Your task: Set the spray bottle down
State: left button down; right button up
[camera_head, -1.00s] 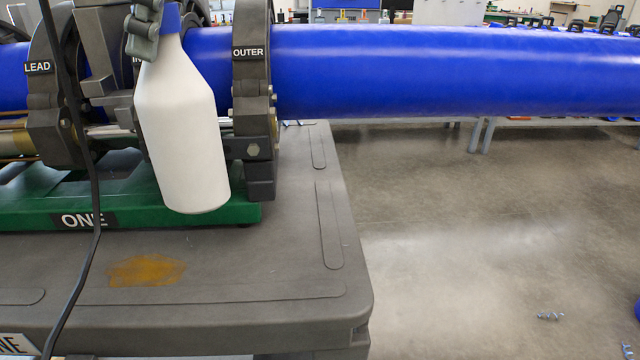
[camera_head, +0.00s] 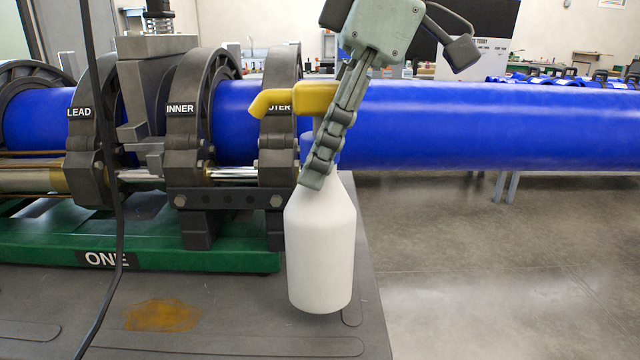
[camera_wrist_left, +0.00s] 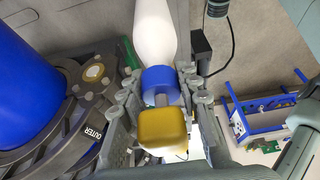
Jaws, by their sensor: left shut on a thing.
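The spray bottle (camera_head: 320,250) has a white body, a blue collar and a yellow spray head (camera_head: 290,100). It hangs nearly upright in the head view, in front of the OUTER ring's right side. My left gripper (camera_head: 324,160) is shut on it around the neck, below the spray head. In the left wrist view, the yellow head and blue collar (camera_wrist_left: 161,85) sit between the fingers. The bottle's base overlaps the right part of the grey cart top (camera_head: 250,320); I cannot tell whether it touches. My right gripper is not in view.
The fusion machine with its LEAD, INNER and OUTER rings stands on a green base (camera_head: 190,258). A long blue pipe (camera_head: 500,125) runs right from it. A black cable (camera_head: 118,200) hangs at left. The front cart top is clear apart from a brown stain (camera_head: 162,315).

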pick_arm(q)
jog(key=shift+f, duration=2)
jog(key=shift+f, duration=0.1)
jog(key=c, duration=1.1)
grip_release()
jog(key=v, duration=1.2)
